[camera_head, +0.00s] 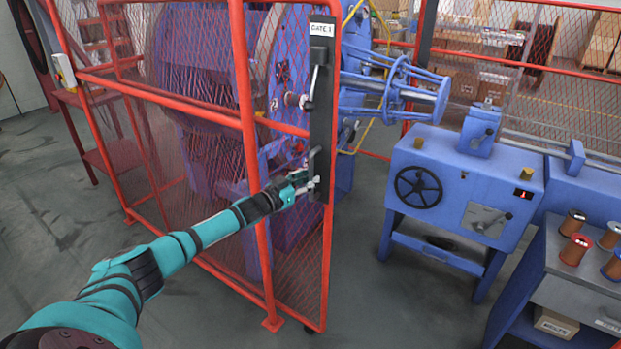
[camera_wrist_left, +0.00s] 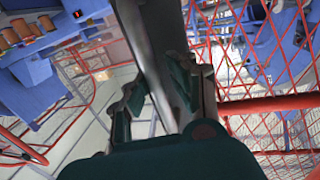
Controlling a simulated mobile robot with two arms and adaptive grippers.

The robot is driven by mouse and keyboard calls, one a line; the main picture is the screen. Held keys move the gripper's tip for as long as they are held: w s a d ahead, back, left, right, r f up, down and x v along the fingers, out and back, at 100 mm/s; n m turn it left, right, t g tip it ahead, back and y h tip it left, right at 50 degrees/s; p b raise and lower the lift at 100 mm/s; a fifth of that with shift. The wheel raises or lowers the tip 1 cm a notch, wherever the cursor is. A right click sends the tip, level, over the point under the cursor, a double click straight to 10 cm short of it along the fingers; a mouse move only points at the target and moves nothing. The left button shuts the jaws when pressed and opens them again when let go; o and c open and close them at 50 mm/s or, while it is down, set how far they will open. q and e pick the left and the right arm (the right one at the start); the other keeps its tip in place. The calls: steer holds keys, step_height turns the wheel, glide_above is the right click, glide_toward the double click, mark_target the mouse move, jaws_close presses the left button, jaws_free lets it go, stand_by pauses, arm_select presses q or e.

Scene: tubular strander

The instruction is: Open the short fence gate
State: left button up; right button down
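The short fence gate (camera_head: 290,235) is a red-framed mesh panel with a dark plate (camera_head: 322,120) along its right edge, labelled "GATE 1". A lever handle (camera_head: 314,78) is on the upper plate and a pull handle (camera_head: 314,168) lower down. To the right of the plate is a gap without mesh, with a dark post (camera_head: 426,45) behind it. My left gripper (camera_head: 308,184) is at the lower handle. In the left wrist view its fingers (camera_wrist_left: 160,95) lie on either side of a dark bar (camera_wrist_left: 150,40); whether they grip it is unclear. My right gripper is not in view.
A blue machine with a handwheel (camera_head: 418,187) stands right of the gate. A grey cabinet (camera_head: 575,265) with several spools is at the lower right. A fixed red fence post (camera_head: 247,110) stands left of the gate. Grey floor (camera_head: 400,310) in front is clear.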

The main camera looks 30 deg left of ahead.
arm_select(q)
steer(key=shift+o, duration=1.2)
steer(key=shift+r, duration=0.15)
steer(key=shift+w+d, duration=0.15)
steer(key=shift+w, duration=0.05)
steer(key=s+a, duration=0.2)
steer(key=s, duration=1)
steer(key=shift+a, duration=0.2)
